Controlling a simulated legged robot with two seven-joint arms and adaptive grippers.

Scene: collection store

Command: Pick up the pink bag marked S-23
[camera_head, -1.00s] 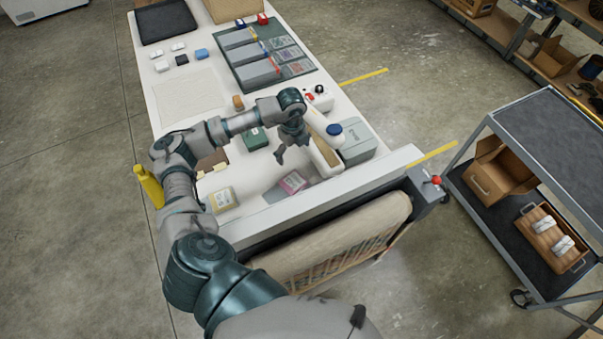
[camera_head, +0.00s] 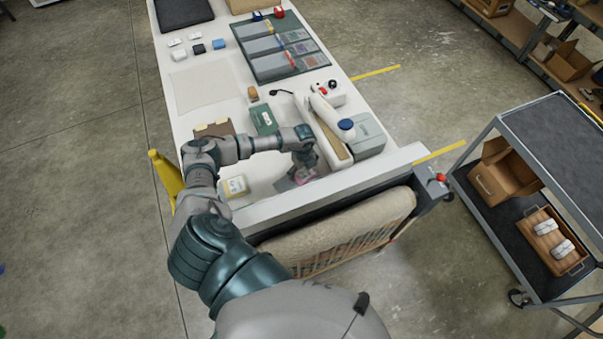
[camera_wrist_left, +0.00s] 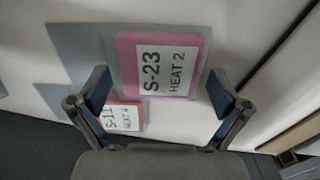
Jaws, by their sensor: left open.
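The pink bag (camera_wrist_left: 126,52) with a white label reading S-23 HEAT 2 lies flat in the left wrist view, on a grey backing on the white table. In the head view the pink bag (camera_head: 303,178) shows only partly, near the table's front edge, under my left gripper (camera_head: 299,172). In the wrist view the fingers of my left gripper (camera_wrist_left: 159,78) are spread wide, one on each side of the bag, with nothing between them held. A second bag marked S-11 HEAT 4 (camera_wrist_left: 122,117), with a red edge, lies nearer the gripper's palm. My right gripper is out of view.
A white sealing machine (camera_head: 325,125) and a grey box (camera_head: 369,135) stand right of the bag. A cart (camera_head: 560,125) stands at right.

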